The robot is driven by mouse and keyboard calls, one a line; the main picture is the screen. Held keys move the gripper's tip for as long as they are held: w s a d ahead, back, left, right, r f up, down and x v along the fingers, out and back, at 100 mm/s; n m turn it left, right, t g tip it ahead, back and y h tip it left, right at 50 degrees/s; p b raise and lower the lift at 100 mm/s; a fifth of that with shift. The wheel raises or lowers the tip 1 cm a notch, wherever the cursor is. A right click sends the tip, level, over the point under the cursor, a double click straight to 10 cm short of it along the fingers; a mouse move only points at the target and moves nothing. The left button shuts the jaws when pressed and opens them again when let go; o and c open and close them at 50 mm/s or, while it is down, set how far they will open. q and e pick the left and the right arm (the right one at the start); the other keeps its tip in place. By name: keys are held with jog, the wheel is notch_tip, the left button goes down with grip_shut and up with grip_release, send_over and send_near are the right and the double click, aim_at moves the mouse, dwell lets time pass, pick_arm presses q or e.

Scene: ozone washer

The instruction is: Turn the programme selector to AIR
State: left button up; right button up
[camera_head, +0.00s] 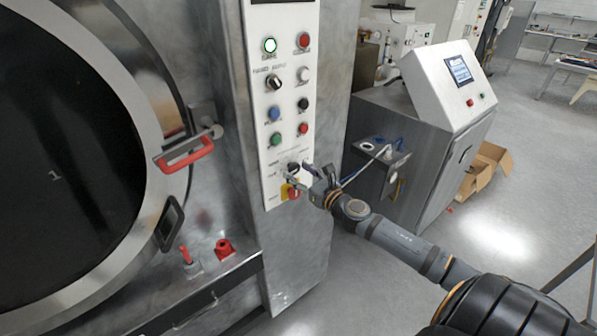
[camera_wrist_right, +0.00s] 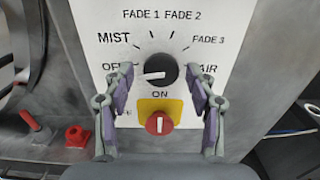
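The programme selector is a round black knob (camera_wrist_right: 160,66) on a white panel, with labels OFF, MIST, FADE 1, FADE 2, FADE 3 and AIR around it. Its white pointer line lies nearly level and points left, toward the OFF side. The AIR label (camera_wrist_right: 208,68) is at the right, partly covered by a finger. My right gripper (camera_wrist_right: 160,76) is open, with one finger on each side of the knob; gaps show between fingers and knob. In the head view, the right gripper (camera_head: 301,178) is at the panel's lower end, beside the selector (camera_head: 292,168). My left gripper is not in view.
A red switch on a yellow plate (camera_wrist_right: 158,122) sits just below the knob, between the fingers. Several buttons and a HAND/AUTO switch (camera_head: 273,82) are higher on the panel. A round door with a red handle (camera_head: 185,154) is left. A grey cabinet (camera_head: 420,130) stands right.

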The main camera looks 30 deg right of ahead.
jog(key=shift+d+f, duration=0.1)
jog(key=c, duration=0.9)
jog(key=shift+w+m+b, duration=0.1)
jog(key=shift+m+b, duration=0.2)
jog(key=shift+m, duration=0.6)
jog(key=m, duration=0.3)
jog(key=shift+b, duration=0.3)
jog(key=m, duration=0.9)
jog(key=shift+m, duration=0.3)
jog(key=m, duration=0.5)
jog(key=shift+b, duration=0.3)
jog(key=m, duration=0.5)
jog(key=shift+m, duration=0.4)
jog(key=m, duration=0.4)
jog(key=shift+m, duration=0.3)
jog(key=m, duration=0.5)
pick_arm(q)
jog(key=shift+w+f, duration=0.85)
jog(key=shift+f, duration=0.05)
pick_arm(e)
jog(key=shift+m, duration=2.5)
